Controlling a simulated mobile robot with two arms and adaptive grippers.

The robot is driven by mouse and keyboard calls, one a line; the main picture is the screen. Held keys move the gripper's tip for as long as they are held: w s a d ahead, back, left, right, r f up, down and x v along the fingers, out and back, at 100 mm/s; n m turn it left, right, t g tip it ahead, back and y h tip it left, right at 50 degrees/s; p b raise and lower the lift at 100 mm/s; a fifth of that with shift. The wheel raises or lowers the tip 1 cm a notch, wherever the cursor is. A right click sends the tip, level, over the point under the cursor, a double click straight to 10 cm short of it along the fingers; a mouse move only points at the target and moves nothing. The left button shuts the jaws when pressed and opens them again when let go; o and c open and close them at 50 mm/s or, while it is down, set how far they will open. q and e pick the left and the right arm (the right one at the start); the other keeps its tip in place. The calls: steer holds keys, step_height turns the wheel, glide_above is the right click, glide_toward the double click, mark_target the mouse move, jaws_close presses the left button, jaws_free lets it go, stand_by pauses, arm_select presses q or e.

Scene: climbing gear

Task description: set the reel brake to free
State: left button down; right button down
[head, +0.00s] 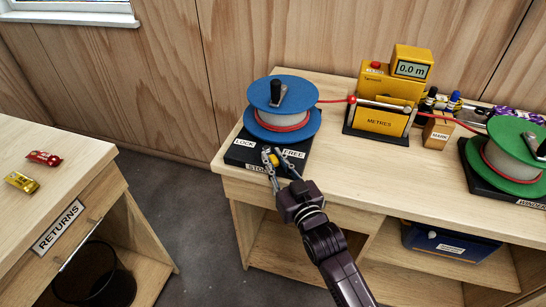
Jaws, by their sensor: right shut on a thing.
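The blue reel (284,105) with red cord stands on a black base (235,155) at the near left corner of the bench. The base carries a LOCK label (244,143) at left, a FREE label (293,153) at right and a partly hidden label at its front edge. My right gripper (271,157) reaches in from below, its fingers closed around a small yellow knob (273,160), which looks like the brake's. The knob sits between the two labels; the fingers hide much of it. My left gripper is out of view.
A yellow metre counter (380,121) stands right of the blue reel, with red cord running through it to a green reel (503,158). A wooden block (437,133) and markers are beside it. A RETURNS counter (85,150) stands at left, across a floor gap.

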steer(key=shift+w+d+n+g+y, duration=0.1)
steer(key=shift+d+n+g+y, duration=0.15)
steer(key=shift+n+y, duration=0.3)
steer(key=c, duration=1.8)
jaws_free()
steer(key=v, duration=1.2)
